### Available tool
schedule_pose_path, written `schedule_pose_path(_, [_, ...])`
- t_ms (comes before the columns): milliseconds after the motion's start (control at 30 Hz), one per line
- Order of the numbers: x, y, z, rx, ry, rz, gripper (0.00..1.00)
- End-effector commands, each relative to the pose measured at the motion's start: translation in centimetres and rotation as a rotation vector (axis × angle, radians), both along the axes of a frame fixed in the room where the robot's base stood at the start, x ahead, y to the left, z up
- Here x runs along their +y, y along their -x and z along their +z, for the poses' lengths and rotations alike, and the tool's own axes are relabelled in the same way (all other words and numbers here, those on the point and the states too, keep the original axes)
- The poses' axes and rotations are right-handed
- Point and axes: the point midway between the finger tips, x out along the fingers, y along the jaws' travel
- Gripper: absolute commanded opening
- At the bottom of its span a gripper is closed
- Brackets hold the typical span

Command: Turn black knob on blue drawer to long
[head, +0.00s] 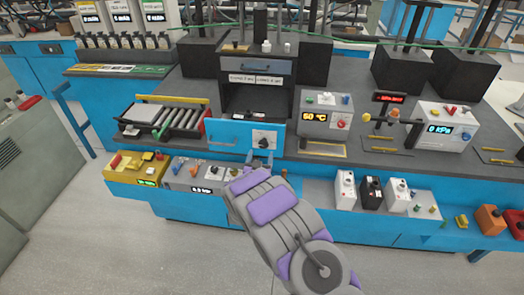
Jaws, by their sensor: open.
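The blue drawer (228,133) has a flat front panel at the middle of the bench, below a dark cabinet. The black knob (264,143) sits on a pale label plate at the right part of that panel. The label's words and the knob's exact setting are too small to read. My gripper (261,157) is open just below and in front of the knob. Its fingers point up toward the knob. I cannot tell whether they touch it.
A grey control box (200,174) and a yellow one (137,168) sit below left. White and black switch boxes (371,191) stand at lower right. Open floor lies in front.

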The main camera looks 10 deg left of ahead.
Motion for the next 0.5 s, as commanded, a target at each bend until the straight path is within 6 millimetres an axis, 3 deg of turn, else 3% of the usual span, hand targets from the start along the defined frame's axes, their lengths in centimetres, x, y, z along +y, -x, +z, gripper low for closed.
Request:
schedule_pose_path(200, [-0.2, -3.1, -0.3, 0.001, -0.002, -0.002, 0.72])
schedule_pose_path(500, [-0.2, -5.1, -0.1, 0.003, 0.000, 0.000, 0.72])
